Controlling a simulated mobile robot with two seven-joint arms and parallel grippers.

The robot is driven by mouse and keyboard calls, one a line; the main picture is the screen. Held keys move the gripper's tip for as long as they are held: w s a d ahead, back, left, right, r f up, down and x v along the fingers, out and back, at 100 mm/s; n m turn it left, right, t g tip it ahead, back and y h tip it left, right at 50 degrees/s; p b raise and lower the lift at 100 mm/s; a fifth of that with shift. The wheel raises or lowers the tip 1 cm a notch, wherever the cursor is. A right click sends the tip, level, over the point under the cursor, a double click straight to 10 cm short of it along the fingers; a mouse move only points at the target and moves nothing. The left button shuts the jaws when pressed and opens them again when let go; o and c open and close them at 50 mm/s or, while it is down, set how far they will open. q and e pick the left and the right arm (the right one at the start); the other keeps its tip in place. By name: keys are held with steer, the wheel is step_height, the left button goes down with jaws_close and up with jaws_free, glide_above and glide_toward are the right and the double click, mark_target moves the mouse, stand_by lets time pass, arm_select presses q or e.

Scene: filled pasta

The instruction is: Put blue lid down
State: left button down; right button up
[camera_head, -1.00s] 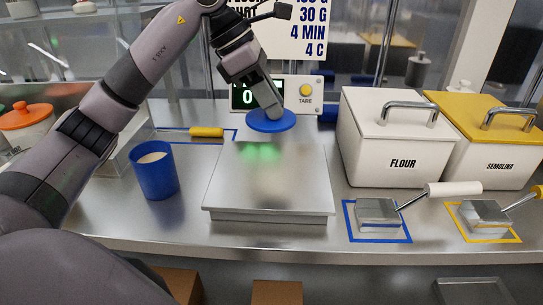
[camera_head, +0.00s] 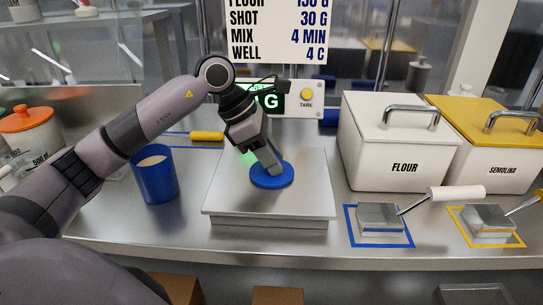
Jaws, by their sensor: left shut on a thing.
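The blue lid (camera_head: 286,180) is a round disc low over the middle of the silver scale plate (camera_head: 225,200). I cannot tell whether it touches the plate. My left gripper (camera_head: 273,170) reaches down from above and is shut on the top of the lid, hiding part of it. A blue cup (camera_head: 156,182) with pale contents stands open on the counter left of the scale. My right gripper is not in view.
The white flour bin (camera_head: 390,150) and the yellow-lidded semolina bin (camera_head: 500,150) stand at the right. Scoops rest in front of them, on a blue-outlined square (camera_head: 379,243) and a yellow-outlined square (camera_head: 487,240). The scale display (camera_head: 270,101) stands behind the plate. Bare counter lies around the cup.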

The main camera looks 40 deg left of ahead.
arm_select(q)
steer(key=shift+f, duration=0.2)
steer(key=c, duration=0.8)
jaws_free()
steer(key=shift+r, duration=0.15)
steer(key=shift+a+r, duration=0.1)
steer(key=shift+r, duration=0.15)
steer(key=v, duration=1.1)
steer(key=shift+s+r, duration=0.2)
steer(key=shift+r, duration=0.05)
steer(key=shift+f, duration=0.1)
